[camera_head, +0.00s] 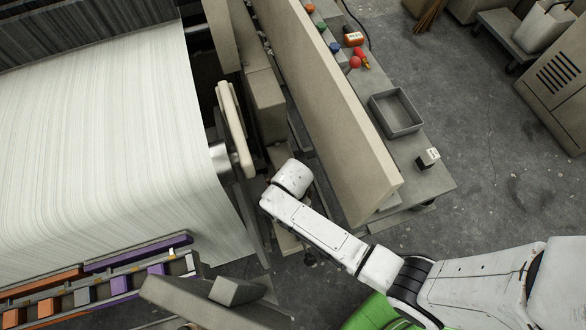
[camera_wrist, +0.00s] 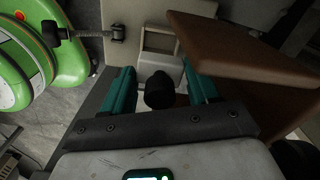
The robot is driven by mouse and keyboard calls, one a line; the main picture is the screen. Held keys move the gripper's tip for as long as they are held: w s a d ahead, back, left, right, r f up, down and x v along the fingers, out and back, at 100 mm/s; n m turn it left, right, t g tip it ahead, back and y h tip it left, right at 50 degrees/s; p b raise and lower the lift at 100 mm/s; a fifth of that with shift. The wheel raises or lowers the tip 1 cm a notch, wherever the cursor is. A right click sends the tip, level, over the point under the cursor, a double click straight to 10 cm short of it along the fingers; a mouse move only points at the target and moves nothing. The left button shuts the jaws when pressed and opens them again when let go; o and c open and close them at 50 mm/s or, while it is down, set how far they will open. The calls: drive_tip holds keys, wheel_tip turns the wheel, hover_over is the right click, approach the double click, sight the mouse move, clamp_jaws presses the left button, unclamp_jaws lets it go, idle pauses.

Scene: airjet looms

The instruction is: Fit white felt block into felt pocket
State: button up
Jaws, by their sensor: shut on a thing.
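In the wrist view, my gripper (camera_wrist: 158,68) has its two teal fingers closed on a pale block, the white felt block (camera_wrist: 160,68), held at the fingertips. A dark round part in front covers its near side. Just beyond the block is a pale rectangular frame with a recess, which looks like the felt pocket (camera_wrist: 145,39). The block appears outside the recess; whether it touches the rim I cannot tell. In the head view, my arm reaches in beside the loom and its wrist hides the gripper, block and pocket.
A brown panel (camera_wrist: 235,50) stands close at the right in the wrist view. In the head view, the loom's white cloth (camera_head: 110,140) lies left and a tall beige panel (camera_head: 330,100) right. A grey tray (camera_head: 373,113) and small black-and-white block (camera_head: 428,158) sit on the bench.

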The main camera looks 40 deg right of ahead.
drive_tip(key=shift+f+b, duration=2.1)
drive_tip(key=shift+f, duration=0.8)
drive_tip(key=shift+f+b, duration=0.7)
drive_tip(key=shift+f, duration=0.3)
drive_tip(key=shift+r+p, duration=0.15)
drive_tip(key=shift+p, duration=0.35)
drive_tip(key=shift+r+p, duration=0.65)
drive_tip(key=shift+f+b, duration=0.6)
drive_tip(key=shift+f, duration=0.2)
idle(0.6)
drive_tip(key=shift+r+p, duration=0.15)
drive_tip(key=shift+p, duration=0.25)
idle(1.1)
